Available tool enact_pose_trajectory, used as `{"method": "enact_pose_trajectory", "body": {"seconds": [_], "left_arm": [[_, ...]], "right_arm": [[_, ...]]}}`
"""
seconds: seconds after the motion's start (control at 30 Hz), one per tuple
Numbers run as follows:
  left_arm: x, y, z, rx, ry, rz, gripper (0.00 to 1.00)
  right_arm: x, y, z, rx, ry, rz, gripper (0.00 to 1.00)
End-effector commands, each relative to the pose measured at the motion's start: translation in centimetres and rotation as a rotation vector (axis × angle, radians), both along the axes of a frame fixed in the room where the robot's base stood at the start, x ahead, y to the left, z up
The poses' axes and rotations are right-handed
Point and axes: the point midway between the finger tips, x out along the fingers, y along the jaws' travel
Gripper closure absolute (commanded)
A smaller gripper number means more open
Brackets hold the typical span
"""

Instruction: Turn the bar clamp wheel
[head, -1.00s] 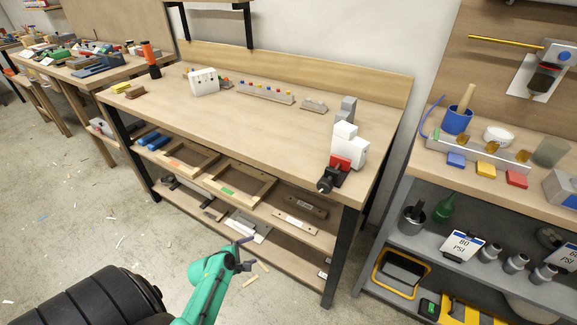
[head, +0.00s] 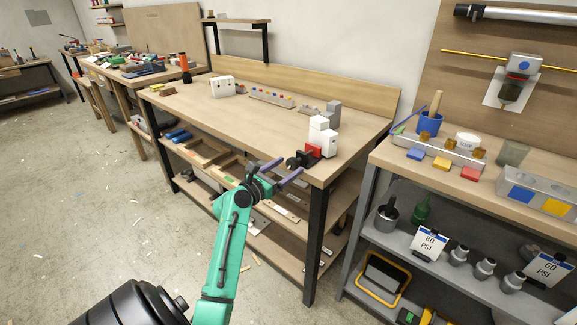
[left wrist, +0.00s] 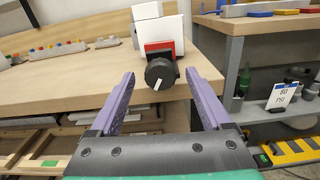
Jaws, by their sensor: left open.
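The clamp's black wheel (head: 295,161) faces out over the front edge of the bench, on a red block (head: 313,151) with a white body (head: 326,142) behind it. My left gripper (head: 289,169) is open, with purple fingers pointing at the wheel. In the left wrist view the wheel appears between the fingertips, beyond them, with no contact visible. My right gripper is not in view.
The wooden bench (head: 240,116) carries a strip of coloured buttons (head: 271,97) and a white box (head: 222,87) farther left. Its lower shelf holds wooden frames (head: 207,152). A grey shelf unit (head: 370,190) with cups and coloured blocks stands at the right.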

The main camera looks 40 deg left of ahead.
Motion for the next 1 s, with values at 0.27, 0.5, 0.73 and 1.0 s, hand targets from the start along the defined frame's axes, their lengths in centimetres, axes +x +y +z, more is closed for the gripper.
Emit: {"method": "enact_pose_trajectory", "body": {"seconds": [0.27,0.5,0.73,1.0], "left_arm": [[1.16,0.03,-0.01,0.002,0.001,0.0,0.18],[1.12,0.02,-0.03,0.002,0.001,0.0,0.79],[1.11,0.01,-0.04,0.007,0.001,0.0,1.0],[1.1,0.0,-0.02,0.079,0.004,0.0,1.0]], "right_arm": [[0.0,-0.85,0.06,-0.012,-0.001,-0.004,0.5],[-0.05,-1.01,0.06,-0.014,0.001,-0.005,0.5],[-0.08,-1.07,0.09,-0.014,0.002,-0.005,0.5],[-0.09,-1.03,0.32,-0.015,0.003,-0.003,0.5]]}}
